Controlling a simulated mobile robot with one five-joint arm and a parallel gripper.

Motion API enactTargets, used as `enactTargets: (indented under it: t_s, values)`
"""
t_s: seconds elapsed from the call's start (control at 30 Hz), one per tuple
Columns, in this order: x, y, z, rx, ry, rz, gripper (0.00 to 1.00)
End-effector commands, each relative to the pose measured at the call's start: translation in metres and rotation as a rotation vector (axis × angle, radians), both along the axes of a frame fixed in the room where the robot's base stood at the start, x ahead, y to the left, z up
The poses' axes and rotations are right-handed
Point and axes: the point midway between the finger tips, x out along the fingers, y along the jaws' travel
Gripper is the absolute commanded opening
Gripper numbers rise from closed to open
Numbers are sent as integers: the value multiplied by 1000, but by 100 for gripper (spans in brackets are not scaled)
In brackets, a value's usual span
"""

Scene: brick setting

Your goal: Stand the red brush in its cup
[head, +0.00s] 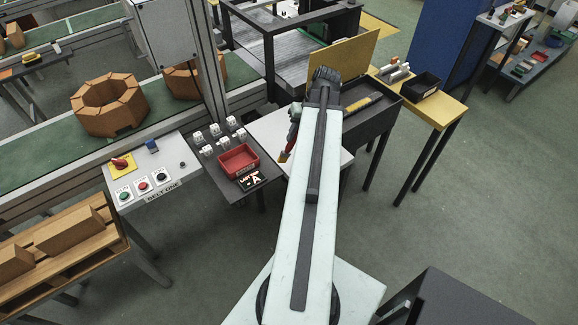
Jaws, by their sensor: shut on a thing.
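My arm reaches away from the bottom of the head view, with its wrist (322,88) near the dark bench. My gripper (293,128) shows only partly, at the left edge of my arm. It is shut on a narrow red piece with a yellowish end, apparently the red brush (285,155). The brush slants down over the white tabletop (263,126). Whether its tip touches the top cannot be told. I cannot make out the brush's cup; my arm hides part of the tabletop.
A dark stand with a red tray (238,159) and several white pieces (219,133) is at left, next to the button panel (150,172). The dark bench (375,118) and a yellow table with a black bin (420,86) are at right. Open floor lies at right.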

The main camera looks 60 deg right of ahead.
Motion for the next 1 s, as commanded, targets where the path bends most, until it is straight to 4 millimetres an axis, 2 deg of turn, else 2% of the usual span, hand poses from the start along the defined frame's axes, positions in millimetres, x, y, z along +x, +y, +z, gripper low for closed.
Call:
enactTargets:
  t_s: [0.27, 0.5, 0.63, 0.77, 1.0]
  values:
    - [7, 2, 2, -14, 11, 34, 0]
    - [0, -32, 17, -225, 204, 353, 0]
    - [-3, -39, 16, -262, 242, 416, 0]
    - [-3, -38, 1, -260, 241, 414, 0]
    - [-2, -37, -49, -259, 240, 412, 0]
